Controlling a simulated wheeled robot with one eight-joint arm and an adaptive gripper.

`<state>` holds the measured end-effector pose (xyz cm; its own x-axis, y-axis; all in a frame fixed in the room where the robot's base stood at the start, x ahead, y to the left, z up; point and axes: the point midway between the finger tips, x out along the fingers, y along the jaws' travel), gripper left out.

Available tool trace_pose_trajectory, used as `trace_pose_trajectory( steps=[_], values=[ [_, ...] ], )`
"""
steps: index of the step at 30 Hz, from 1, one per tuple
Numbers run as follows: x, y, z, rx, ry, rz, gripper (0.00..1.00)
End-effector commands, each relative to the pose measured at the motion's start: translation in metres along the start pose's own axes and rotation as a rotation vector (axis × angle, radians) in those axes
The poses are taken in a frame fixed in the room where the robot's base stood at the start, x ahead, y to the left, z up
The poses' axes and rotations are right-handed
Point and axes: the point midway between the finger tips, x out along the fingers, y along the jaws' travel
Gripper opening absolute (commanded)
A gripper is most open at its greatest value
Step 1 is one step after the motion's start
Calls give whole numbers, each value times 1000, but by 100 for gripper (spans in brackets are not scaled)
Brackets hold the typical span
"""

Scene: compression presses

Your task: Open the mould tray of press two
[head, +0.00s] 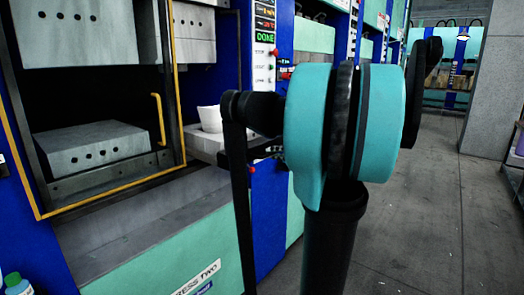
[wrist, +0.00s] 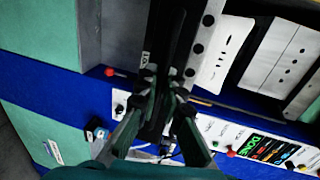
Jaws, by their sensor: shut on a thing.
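Press two fills the left of the head view, with its name plate (head: 198,277) low on its front. A yellow-edged guard frame (head: 182,130) stands at the left, with grey mould blocks showing through and beside it. In the wrist view, a pale plate with slots (wrist: 220,52) lies beyond a long dark bar (wrist: 178,35). The fingers of my gripper (wrist: 165,92) are at this bar and shut on it. I cannot tell whether the bar is the tray's handle or its edge. In the head view my arm hides the gripper.
A control panel reading DONE (head: 265,38) is right of the press opening; it also shows in the wrist view (wrist: 262,148). A bottle (head: 16,284) is at bottom left. The floor (head: 425,220) at right is clear.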

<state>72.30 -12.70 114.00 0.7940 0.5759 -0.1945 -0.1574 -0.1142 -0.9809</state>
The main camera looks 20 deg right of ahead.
Motion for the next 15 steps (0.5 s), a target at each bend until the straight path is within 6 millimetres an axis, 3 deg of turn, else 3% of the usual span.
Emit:
trace_pose_trajectory(
  steps=[6,15],
  values=[
    [-20,6,0,-2,-1,4,0],
    [-25,7,1,-2,-2,5,0]
  ],
)
